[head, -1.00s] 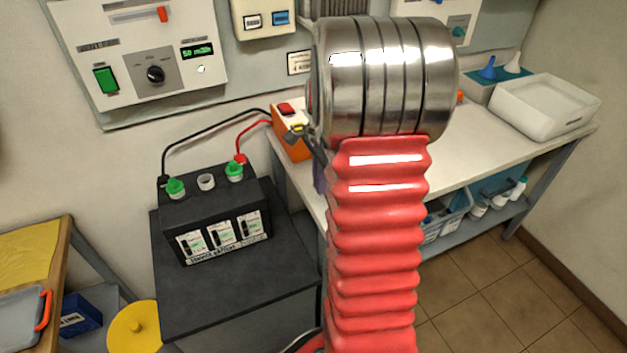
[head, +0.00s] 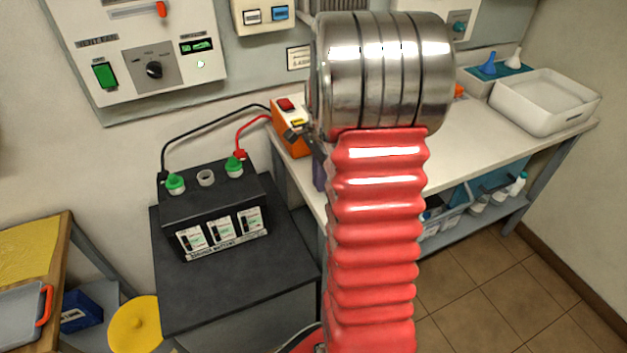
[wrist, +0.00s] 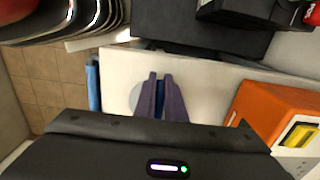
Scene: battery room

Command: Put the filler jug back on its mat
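My gripper's two purple fingers (wrist: 161,98) point down over the pale bench top in the wrist view, close together. A narrow blue piece (wrist: 159,98) shows in the gap between them; I cannot tell whether they press on it. A pale grey round shape (wrist: 136,96) lies just left of the fingers, partly hidden by them; I cannot tell whether it is the mat or part of the filler jug. In the head view my arm covers this spot, and I cannot make out the jug or mat there; a purple finger (head: 319,175) shows at its left edge.
An orange box (head: 292,140) stands close to the gripper; it also shows in the wrist view (wrist: 270,108). A black battery unit (head: 215,218) with cables is at left. A white tray (head: 545,108) and funnels (head: 489,65) are at the bench's right end.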

